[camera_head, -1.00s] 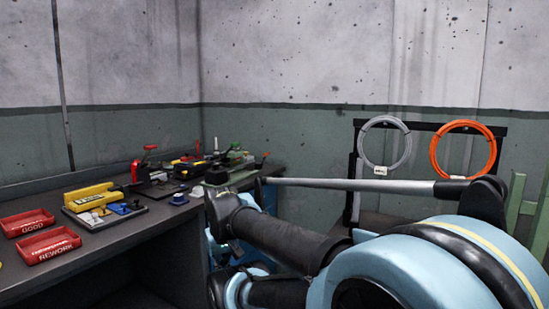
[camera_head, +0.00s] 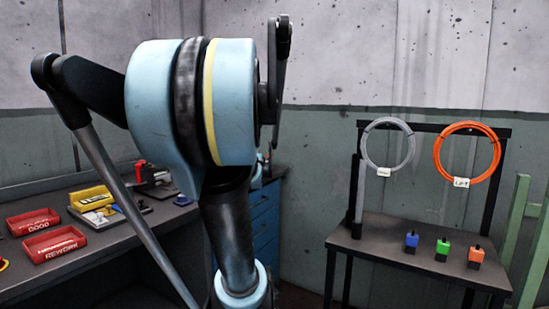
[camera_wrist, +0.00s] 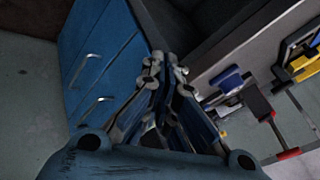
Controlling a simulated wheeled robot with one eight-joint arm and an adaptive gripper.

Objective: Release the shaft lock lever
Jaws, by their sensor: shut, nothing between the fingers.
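My gripper (camera_wrist: 166,68) shows in the wrist view with its fingers shut and nothing between them. It hangs over the gap between the blue drawer cabinet (camera_wrist: 105,70) and the grey bench edge. A red-handled black fixture (camera_head: 140,168) stands at the back of the bench in the head view, partly hidden by my arm. In the wrist view, a red part on a bracket (camera_wrist: 258,103) and a rod with a red end (camera_wrist: 288,154) lie right of the fingers, apart from them. I cannot tell which part is the shaft lock lever.
Red GOOD (camera_head: 33,221) and REWORK (camera_head: 53,243) trays and a yellow box (camera_head: 92,198) are on the left bench. A stand (camera_head: 420,240) at right holds blue, green and orange blocks, with grey (camera_head: 388,165) and orange (camera_head: 467,172) cable rings above. My arm hides the bench's right end.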

